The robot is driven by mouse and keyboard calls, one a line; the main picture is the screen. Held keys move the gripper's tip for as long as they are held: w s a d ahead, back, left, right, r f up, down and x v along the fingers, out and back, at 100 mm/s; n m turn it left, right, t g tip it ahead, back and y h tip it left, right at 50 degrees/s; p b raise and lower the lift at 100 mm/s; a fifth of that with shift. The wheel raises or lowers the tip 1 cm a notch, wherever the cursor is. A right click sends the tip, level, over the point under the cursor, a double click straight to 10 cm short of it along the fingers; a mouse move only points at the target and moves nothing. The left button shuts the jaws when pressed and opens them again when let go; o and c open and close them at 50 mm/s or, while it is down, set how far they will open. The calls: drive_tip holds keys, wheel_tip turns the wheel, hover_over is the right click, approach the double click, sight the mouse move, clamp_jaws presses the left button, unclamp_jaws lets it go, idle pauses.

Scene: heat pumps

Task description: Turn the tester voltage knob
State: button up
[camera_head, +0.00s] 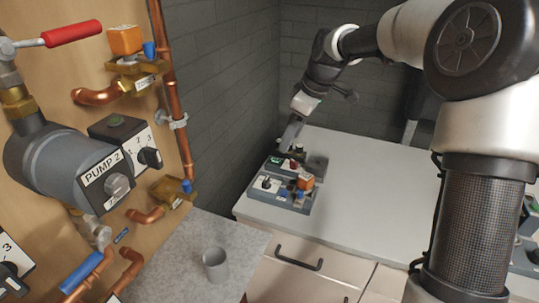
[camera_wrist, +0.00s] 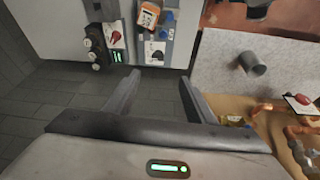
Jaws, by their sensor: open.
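A grey tester board (camera_head: 290,205) lies on the white counter in the head view; it also shows at the top of the wrist view (camera_wrist: 181,50). It carries a red knob (camera_wrist: 115,37) on a white panel beside a small green-lit display (camera_wrist: 117,57), and a black knob (camera_wrist: 157,54) on another white panel. The black knob also shows in the head view (camera_head: 266,183). I cannot read which knob is marked voltage. My gripper (camera_wrist: 159,77) is open and empty, apart from both knobs. In the head view it hangs over the board's back end (camera_head: 290,138).
An orange-topped meter (camera_head: 305,181) and blue parts sit on the board. Dark round parts (camera_wrist: 96,45) stand beside it. A wall is close on the left. The counter (camera_head: 370,190) is clear to the right. A grey cup (camera_head: 215,264) and pump panel are nearer.

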sight(267, 180)
drive_tip(key=shift+n+y, duration=0.4)
drive_tip(key=shift+y, duration=0.1)
drive_tip(key=x, duration=0.6)
drive_tip(key=b+x, duration=0.1)
drive_tip(key=x, duration=0.6)
drive_tip(key=w+d+x, duration=0.1)
drive_tip(key=x, duration=0.6)
drive_tip(key=shift+w+a+f, duration=0.1)
drive_tip(key=shift+c, duration=0.3)
drive_tip(key=c, duration=1)
